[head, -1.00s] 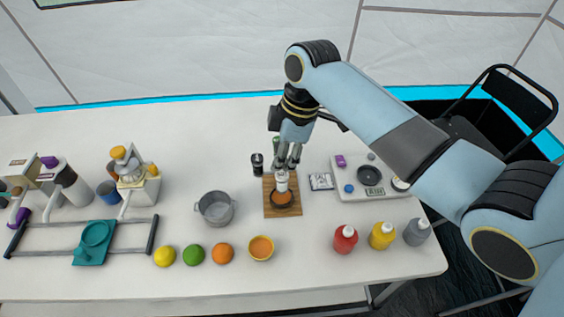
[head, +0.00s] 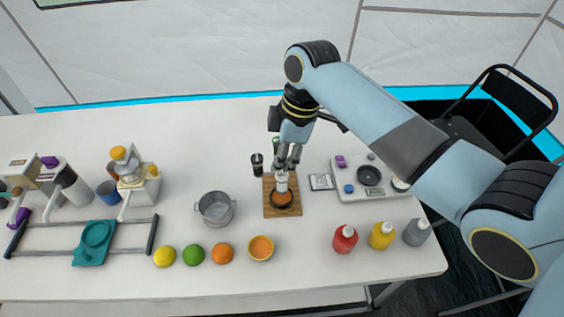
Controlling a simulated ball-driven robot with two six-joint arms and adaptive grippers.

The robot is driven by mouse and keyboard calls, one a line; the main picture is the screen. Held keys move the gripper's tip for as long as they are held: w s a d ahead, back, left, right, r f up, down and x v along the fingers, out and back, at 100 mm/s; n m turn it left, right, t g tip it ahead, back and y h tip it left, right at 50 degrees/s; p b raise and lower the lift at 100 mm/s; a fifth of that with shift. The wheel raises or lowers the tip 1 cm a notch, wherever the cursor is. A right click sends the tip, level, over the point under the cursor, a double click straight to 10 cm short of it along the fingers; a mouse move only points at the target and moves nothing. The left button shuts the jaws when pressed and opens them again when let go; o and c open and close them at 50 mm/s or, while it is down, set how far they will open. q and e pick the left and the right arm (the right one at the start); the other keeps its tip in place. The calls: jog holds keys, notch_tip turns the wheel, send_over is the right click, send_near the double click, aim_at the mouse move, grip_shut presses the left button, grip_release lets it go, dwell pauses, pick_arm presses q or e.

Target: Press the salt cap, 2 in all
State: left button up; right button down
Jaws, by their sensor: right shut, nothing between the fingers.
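A white salt shaker (head: 282,183) stands over a dark dish with orange contents (head: 283,198) on a wooden board (head: 270,211). My right gripper (head: 287,165) points down directly above the shaker, shut and empty. Its fingertips are at or just over the shaker's top; I cannot tell whether they touch, and they hide the cap. A dark pepper-like shaker (head: 257,164) stands left of the gripper. My left gripper is not in view.
A grey pot (head: 215,208) is left of the board. A white panel (head: 345,192) with a scale-like dark disc lies to the right. Fruit (head: 194,254), an orange bowl (head: 261,248) and several bottles (head: 382,235) line the front. The table between is clear.

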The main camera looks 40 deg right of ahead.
jog(key=shift+f, duration=0.15)
jog(key=shift+f, duration=0.45)
jog(key=shift+f+b, duration=0.4)
jog(key=shift+f, duration=0.2)
dwell(0.4)
jog(key=shift+r+p, duration=0.7)
jog(key=shift+p, duration=0.3)
jog(key=shift+f, duration=0.1)
